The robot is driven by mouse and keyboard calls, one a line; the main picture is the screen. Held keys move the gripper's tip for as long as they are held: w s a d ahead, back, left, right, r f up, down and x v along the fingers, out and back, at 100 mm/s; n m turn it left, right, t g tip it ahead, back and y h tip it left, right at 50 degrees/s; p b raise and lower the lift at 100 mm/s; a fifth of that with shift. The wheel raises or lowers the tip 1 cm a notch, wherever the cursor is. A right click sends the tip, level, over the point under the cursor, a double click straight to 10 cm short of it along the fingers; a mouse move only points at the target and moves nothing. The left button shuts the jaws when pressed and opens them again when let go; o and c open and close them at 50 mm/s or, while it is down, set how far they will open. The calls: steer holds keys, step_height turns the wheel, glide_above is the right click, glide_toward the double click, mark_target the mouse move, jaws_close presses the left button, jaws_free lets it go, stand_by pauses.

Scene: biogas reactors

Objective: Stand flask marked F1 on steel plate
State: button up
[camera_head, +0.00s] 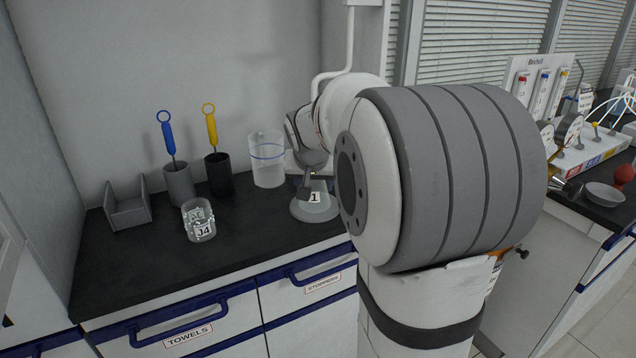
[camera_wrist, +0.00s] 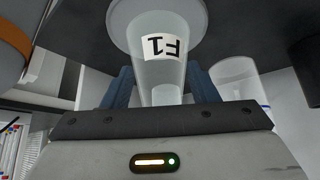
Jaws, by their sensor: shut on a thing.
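The flask marked F1 (camera_wrist: 160,50) is a clear cone with a wide base and a white label. In the head view the flask (camera_head: 314,208) is upright at the counter's right part, its label partly covered so that only the 1 shows. My gripper (camera_wrist: 160,88) is shut on the flask's neck, with one blue finger on each side. In the head view my gripper (camera_head: 306,182) comes down on it from above. I cannot tell whether the flask's base touches the surface below.
A beaker with a blue band (camera_head: 267,160) stands close behind the flask. A glass jar marked J4 (camera_head: 199,222), two dark cups with blue and yellow tools (camera_head: 179,184), and a grey holder (camera_head: 128,208) stand to the left. The counter front (camera_head: 235,245) is clear.

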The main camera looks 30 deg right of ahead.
steer(key=o, duration=0.6)
steer(key=shift+f, duration=0.2)
steer(key=shift+c, duration=0.2)
steer(key=o, duration=0.5)
steer(key=shift+r, duration=0.1)
steer(key=shift+r, duration=0.2)
steer(key=p+v, duration=0.2)
steer(key=v, duration=0.9)
steer(key=s+a+f+n+g+y, duration=0.1)
steer(key=s+a+f+n+g, duration=0.1)
steer(key=s+a+f, duration=0.4)
steer(key=s+a+f+n+g+y, duration=0.2)
steer(key=s+a+f+n, duration=0.2)
steer(key=s+f, duration=0.6)
steer(key=s+a, duration=0.2)
steer(key=s, duration=0.2)
steer(key=shift+f, duration=0.2)
